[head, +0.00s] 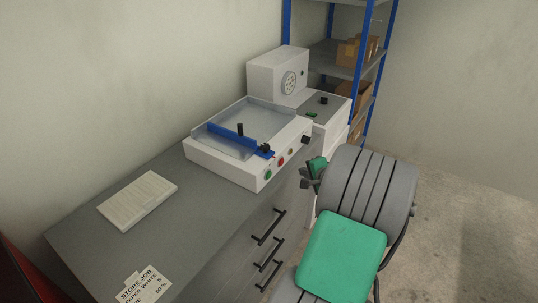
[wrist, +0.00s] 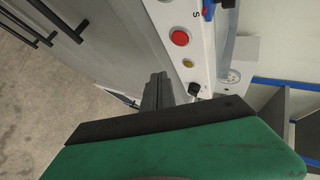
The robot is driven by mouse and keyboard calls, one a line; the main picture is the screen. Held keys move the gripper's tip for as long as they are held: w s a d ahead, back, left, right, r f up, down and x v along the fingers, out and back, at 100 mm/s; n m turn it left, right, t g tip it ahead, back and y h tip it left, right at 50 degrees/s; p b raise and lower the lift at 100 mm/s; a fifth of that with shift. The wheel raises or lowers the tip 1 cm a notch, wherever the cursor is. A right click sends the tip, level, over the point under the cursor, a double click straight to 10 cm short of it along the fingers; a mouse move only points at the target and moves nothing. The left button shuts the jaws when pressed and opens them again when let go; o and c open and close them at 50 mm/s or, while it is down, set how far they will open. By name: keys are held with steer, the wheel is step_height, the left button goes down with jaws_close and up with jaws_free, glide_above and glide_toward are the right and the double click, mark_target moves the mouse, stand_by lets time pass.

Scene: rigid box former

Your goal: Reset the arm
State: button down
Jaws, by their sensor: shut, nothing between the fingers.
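My gripper (wrist: 157,92) shows in the wrist view with its dark fingers together and nothing between them. In the head view most of the gripper is hidden behind my grey and green arm, and only a small part (head: 310,178) shows at the arm's left. It is in front of the right end of the counter, near the front right corner of the white machine (head: 225,168). The machine has a blue bar (head: 228,137), a green button (head: 268,175), a red button (head: 281,161) and black knobs. The red button also shows in the wrist view (wrist: 180,38). I cannot tell the exact gap between fingers and machine.
The grey counter (head: 190,215) has drawers with black handles below. A stack of white sheets (head: 138,200) and a printed card (head: 143,286) lie on it. A second white machine (head: 277,75) stands behind. Blue-framed shelves (head: 335,68) hold brown boxes. The floor at right (head: 460,215) is clear.

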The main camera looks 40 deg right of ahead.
steer(key=s+a+f+n+g+y, duration=0.4)
steer(key=s+a+f+n+g, duration=0.3)
steer(key=s+f, duration=0.5)
steer(key=s+a+r+n+g+y, duration=0.1)
steer(key=s+a+r+g, duration=0.15)
steer(key=s+a, duration=0.6)
steer(key=w+a+r+n+h+p, duration=0.1)
steer(key=w+a+r+n, duration=0.3)
steer(key=a+r, duration=0.6)
steer(key=w+a+r+n+t+h+p, duration=0.1)
steer(key=w+a+r+n+p, duration=0.3)
steer(key=a+r+n, duration=0.3)
steer(key=w+a+r, duration=0.1)
steer(key=a+r, duration=0.3)
steer(key=a, duration=0.2)
steer(key=shift+a+n, duration=0.25)
steer(key=shift+n, duration=0.15)
